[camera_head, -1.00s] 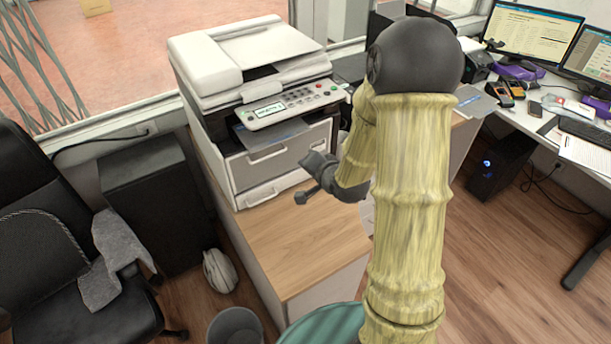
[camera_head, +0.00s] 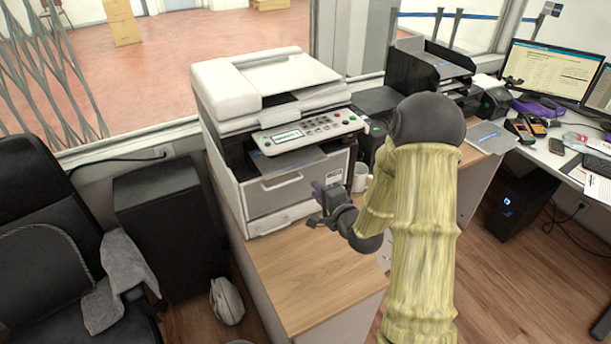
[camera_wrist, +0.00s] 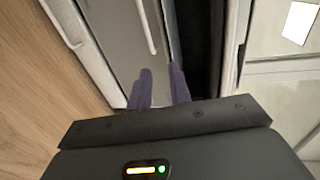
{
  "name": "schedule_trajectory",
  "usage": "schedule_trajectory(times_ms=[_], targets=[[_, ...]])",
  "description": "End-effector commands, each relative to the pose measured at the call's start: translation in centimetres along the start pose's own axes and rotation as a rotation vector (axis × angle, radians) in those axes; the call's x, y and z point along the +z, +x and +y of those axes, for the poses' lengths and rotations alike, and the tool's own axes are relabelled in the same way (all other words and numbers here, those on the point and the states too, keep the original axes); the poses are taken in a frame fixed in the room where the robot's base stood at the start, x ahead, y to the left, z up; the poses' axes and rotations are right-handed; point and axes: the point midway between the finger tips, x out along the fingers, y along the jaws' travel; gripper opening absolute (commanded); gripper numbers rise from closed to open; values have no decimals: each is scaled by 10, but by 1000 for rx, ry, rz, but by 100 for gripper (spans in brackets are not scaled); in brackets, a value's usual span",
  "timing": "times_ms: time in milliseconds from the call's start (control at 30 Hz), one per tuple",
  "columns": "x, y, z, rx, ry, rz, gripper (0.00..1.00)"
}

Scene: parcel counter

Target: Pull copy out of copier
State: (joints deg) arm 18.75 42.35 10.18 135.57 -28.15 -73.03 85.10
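The white and grey copier (camera_head: 268,115) stands on the wooden counter. A grey sheet-like piece, possibly the copy (camera_head: 287,162), lies in the output slot under the control panel and sticks out a little at the front. My gripper (camera_head: 316,192) is in front of the copier's lower right corner, below the slot and apart from that sheet. In the wrist view, my gripper (camera_wrist: 160,88) shows two dark purple fingers with a gap between them, and nothing is held. The copier's front drawer (camera_wrist: 120,35) with its pale handle shows beyond them; the sheet is not clearly visible there.
The wooden counter top (camera_head: 300,275) is bare in front of the copier. A white mug (camera_head: 361,177) stands right of the copier, near my arm. Black trays (camera_head: 430,68) stand farther back. A black office chair (camera_head: 50,240) is at the left.

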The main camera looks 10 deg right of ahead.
Motion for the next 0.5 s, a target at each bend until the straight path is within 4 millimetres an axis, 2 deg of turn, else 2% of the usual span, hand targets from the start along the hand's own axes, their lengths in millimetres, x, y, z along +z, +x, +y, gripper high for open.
schedule_trajectory(times_ms=[500], targets=[[0,49,-10,-1,-2,-1,20]])
